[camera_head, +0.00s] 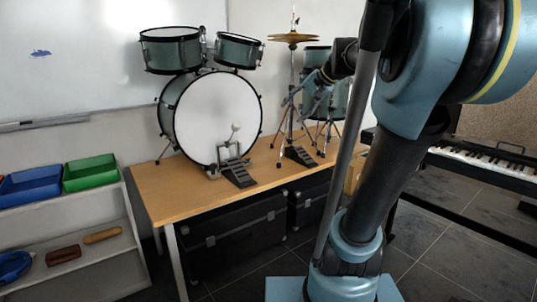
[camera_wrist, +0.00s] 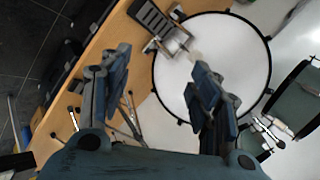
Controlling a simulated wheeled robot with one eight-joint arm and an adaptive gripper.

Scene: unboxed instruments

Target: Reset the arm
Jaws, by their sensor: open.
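My gripper (camera_wrist: 158,82) shows in the wrist view with its two blue-grey fingers wide apart and nothing between them. In the head view my arm rises on the right and bends over, with its end in front of the drum kit. The large bass drum (camera_head: 217,118) stands on the wooden table, with a white front head. It also shows in the wrist view (camera_wrist: 228,62), beyond the fingers. In the head view the arm's end overlaps the stands and the drums at the right of the kit. I cannot tell the gap between them.
The wooden table (camera_head: 160,190) carries the kit, with two small drums above the bass drum, a golden cymbal (camera_head: 292,38) and a pedal (camera_head: 237,172). Black cases (camera_head: 235,235) lie beneath. A shelf with blue and green bins (camera_head: 91,172) is left; a keyboard (camera_head: 485,160) is right.

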